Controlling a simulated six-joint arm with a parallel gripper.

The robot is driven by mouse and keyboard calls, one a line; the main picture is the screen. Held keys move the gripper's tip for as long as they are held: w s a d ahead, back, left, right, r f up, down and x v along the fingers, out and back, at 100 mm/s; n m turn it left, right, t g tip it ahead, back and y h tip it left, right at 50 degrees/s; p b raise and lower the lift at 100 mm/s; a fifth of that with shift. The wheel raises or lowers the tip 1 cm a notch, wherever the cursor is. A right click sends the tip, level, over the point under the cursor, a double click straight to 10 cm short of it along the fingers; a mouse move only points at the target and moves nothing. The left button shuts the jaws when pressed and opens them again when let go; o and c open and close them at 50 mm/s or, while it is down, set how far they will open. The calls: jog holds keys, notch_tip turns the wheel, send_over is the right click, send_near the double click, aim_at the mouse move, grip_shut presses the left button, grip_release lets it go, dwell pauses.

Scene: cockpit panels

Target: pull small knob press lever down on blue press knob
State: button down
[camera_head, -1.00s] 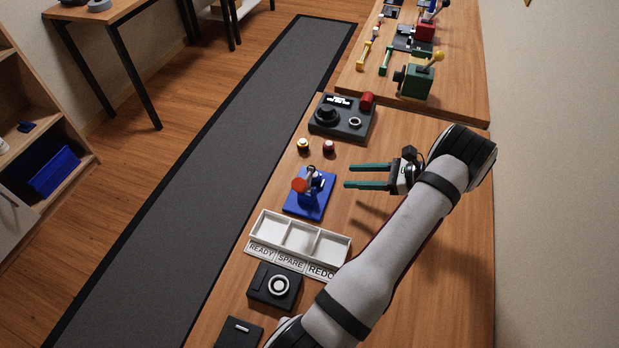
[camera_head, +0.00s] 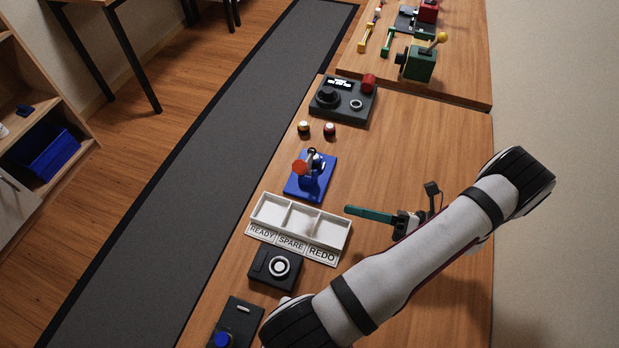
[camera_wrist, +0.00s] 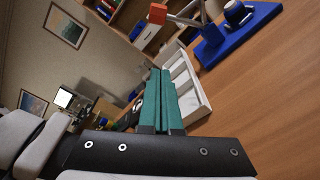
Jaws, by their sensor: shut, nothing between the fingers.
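The blue press (camera_head: 322,162) stands on the bench beyond the white tray. Its lever ends in an orange-red knob (camera_head: 300,167) on the left side, and the lever looks raised. In the wrist view the orange-red knob (camera_wrist: 158,13) is at the top edge, with the lever arm, a small dark knob (camera_wrist: 236,12) and the blue base (camera_wrist: 225,45) to its right. My gripper (camera_head: 348,211) has its green fingers together and empty. It is right of the tray and nearer than the press, apart from both. The closed fingertips (camera_wrist: 160,72) point past the tray in the wrist view.
A white tray (camera_head: 345,235) labelled READY, SPARE and REDO lies close to my fingers. A black dial box (camera_head: 262,265) is nearer. Two small round knobs (camera_head: 329,130) and a dark control box (camera_head: 345,105) are farther. The bench right of the press is clear.

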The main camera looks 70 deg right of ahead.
jog(key=shift+m+t, duration=0.4)
jog(key=shift+m, duration=0.3)
jog(key=w, duration=0.3)
jog(key=w+a, duration=0.1)
jog(key=w, duration=0.2)
jog(key=w+a, duration=0.1)
jog(key=w, duration=0.3)
jog(key=shift+r, duration=0.3)
jog(key=d, duration=0.1)
jog(key=d+r, duration=0.1)
jog(key=w+d+r, duration=0.1)
jog(key=shift+d, duration=0.3)
jog(key=shift+d+r+m, duration=0.25)
jog(key=shift+m, duration=0.15)
